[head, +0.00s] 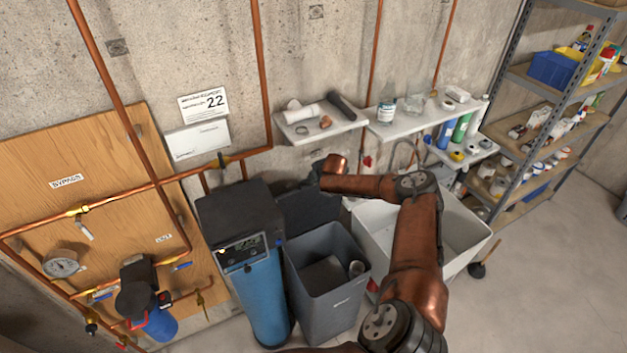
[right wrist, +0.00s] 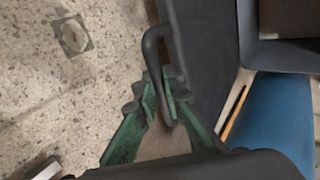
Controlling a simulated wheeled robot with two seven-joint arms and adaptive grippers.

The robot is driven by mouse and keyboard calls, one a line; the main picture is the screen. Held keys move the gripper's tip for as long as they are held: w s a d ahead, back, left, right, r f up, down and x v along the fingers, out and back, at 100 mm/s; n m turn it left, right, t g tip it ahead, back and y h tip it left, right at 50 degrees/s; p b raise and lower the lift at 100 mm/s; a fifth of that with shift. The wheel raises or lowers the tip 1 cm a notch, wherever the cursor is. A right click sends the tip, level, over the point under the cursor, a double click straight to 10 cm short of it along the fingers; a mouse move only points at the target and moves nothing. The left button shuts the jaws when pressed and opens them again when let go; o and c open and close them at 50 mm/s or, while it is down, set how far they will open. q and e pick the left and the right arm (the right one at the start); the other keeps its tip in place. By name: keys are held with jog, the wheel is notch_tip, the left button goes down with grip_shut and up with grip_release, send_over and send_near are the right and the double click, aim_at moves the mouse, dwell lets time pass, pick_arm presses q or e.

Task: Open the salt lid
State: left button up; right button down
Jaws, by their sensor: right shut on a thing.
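The salt lid (head: 308,212) is a dark grey panel raised steeply at the back of the grey salt tank (head: 322,308). In the right wrist view, the lid (right wrist: 205,55) has a dark loop handle (right wrist: 150,48). The green fingers of my right gripper (right wrist: 164,98) are shut on this handle. In the head view my right arm reaches over the sink to the lid's upper edge, and the fingers are hard to make out there. My left gripper is out of view.
A blue softener tank with a black head (head: 240,215) stands left of the salt tank. A white sink (head: 465,240) is on the right, under my arm. Wall shelves (head: 318,132) hold pipe parts and bottles. Copper pipes run along the wall. The floor at lower right is clear.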

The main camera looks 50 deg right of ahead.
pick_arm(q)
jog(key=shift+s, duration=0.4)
pick_arm(e)
jog(key=c, duration=2)
grip_release()
jog(key=shift+a, duration=0.1)
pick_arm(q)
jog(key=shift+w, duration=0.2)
pick_arm(e)
jog(key=shift+s+r, duration=0.2)
jog(key=shift+s, duration=0.05)
jog(key=v, duration=1.1)
jog(key=shift+s+r, duration=0.1)
jog(key=shift+r, duration=0.1)
jog(key=shift+a, duration=0.1)
